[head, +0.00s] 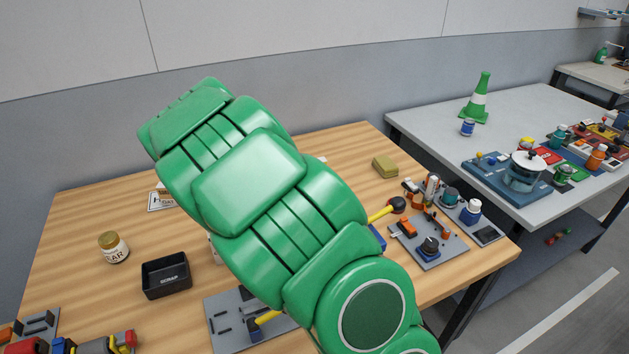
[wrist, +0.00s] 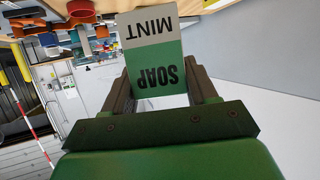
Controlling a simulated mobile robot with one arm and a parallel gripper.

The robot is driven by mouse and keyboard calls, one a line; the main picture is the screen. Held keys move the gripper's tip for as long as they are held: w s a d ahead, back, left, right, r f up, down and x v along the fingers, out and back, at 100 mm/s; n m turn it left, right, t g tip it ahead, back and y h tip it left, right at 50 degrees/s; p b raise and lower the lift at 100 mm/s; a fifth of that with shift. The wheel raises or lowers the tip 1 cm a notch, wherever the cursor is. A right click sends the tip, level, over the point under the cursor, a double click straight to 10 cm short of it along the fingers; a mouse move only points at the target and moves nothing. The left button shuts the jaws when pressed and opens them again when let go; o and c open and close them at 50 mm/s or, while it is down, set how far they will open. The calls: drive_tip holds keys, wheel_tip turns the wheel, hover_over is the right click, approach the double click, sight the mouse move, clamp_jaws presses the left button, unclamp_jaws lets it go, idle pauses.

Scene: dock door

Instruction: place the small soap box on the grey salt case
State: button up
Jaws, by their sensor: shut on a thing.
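The small soap box (wrist: 153,52) shows in the wrist view, green and white, with "SOAP" and "MINT" upside down in the picture. My gripper (wrist: 160,82) is shut on it, one finger on each side. In the head view my green arm covers the middle of the wooden table and hides both the gripper and the box. I cannot make out a grey salt case in either view; it may be behind the arm.
On the wooden table (head: 75,225) are a jar (head: 113,247), a black scrap tray (head: 166,275), an olive block (head: 385,166) and a grey tool board (head: 445,250). A grey table (head: 425,122) at right holds a cone (head: 479,98) and a pot (head: 524,172).

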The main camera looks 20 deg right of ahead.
drive_tip(key=shift+w+d+f, duration=0.25)
drive_tip(key=shift+w+f, duration=0.65)
drive_tip(key=shift+f, duration=1.85)
drive_tip(key=shift+f, duration=0.1)
drive_tip(key=o, duration=1.1)
drive_tip(key=shift+r+v, duration=0.1)
drive_tip(key=shift+v, duration=2.9)
drive_tip(key=shift+r+v, duration=0.15)
drive_tip(key=shift+v, duration=2.9)
drive_tip(key=shift+w+d, duration=0.1)
